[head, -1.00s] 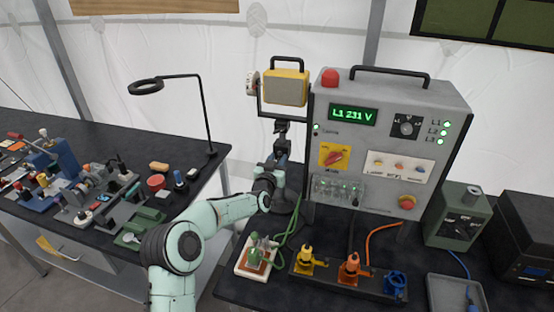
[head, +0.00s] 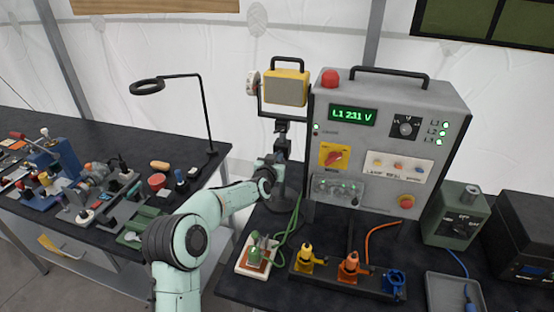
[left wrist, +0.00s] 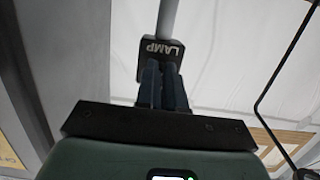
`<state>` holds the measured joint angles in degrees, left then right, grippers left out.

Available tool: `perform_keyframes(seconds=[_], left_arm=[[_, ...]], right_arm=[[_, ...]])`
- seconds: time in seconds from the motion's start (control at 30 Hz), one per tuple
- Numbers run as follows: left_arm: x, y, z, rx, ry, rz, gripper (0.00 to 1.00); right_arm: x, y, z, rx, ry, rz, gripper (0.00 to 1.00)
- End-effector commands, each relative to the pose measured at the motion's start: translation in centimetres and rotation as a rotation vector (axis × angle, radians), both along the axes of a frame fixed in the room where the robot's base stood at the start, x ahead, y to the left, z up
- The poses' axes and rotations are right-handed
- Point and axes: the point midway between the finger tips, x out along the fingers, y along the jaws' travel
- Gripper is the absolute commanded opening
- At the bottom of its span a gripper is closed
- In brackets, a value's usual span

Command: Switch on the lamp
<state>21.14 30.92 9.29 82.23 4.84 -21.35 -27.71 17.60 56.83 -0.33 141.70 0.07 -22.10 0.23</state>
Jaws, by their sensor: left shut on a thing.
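The yellow lamp (head: 286,88) stands on a dark pole left of the grey power cabinet, its front face looking unlit. My left gripper (head: 279,159) is at the pole below the lamp head. In the left wrist view, its dark fingers (left wrist: 163,84) are shut on a black block marked LAMP (left wrist: 161,50), with a grey rod above it. The fingers hide the lower part of the block. My right gripper is in neither view.
The grey cabinet (head: 385,90) shows L1 231 V. Yellow, orange and blue plugs (head: 349,268) stand in front. A ring lamp (head: 147,87) rises from the left bench, which holds several tools. A green box (head: 455,217) is at the right.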

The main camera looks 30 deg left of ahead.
Motion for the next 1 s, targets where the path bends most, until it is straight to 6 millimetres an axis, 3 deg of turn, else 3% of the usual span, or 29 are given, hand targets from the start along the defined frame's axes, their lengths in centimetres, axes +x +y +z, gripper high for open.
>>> perform_keyframes(seconds=[1.0], left_arm=[[0.7, 0.1, 2.0, -0.123, 0.521, 0.0, 0.0]], right_arm=[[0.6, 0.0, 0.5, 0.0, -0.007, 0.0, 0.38]])
